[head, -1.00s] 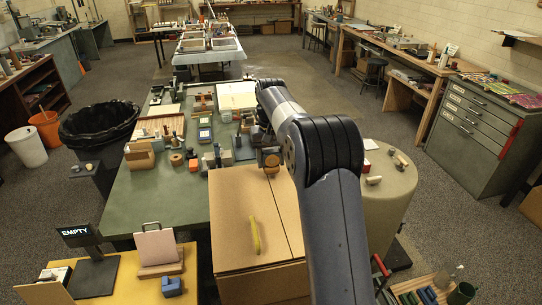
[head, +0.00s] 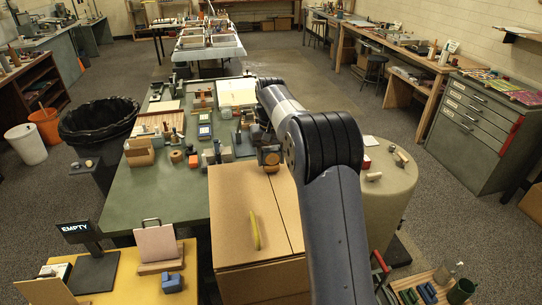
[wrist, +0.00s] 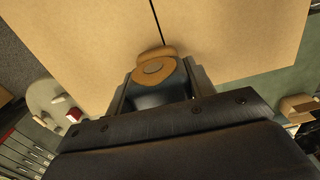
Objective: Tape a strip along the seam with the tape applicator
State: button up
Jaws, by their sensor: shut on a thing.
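A cardboard box (head: 232,215) stands in front of me, its top crossed by a dark seam (head: 289,216) running toward me. My gripper (head: 267,140) is at the far end of the box top, partly hidden by my arm. It is shut on the tape applicator (head: 270,157), which shows a round tan roll. The wrist view shows the applicator (wrist: 154,72) between the fingers, its roll in line with the seam (wrist: 157,22). Roll and box overlap in the picture; I cannot tell if they touch. No strip of tape is visible on the seam.
A yellow elongated object (head: 256,231) lies on the box top, left of the seam. A green table (head: 128,205) with many small tools stands behind and left. A round beige stand (head: 392,208) is close at right. A yellow table (head: 122,278) is at front left.

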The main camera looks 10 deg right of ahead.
jog(key=shift+f, duration=0.5)
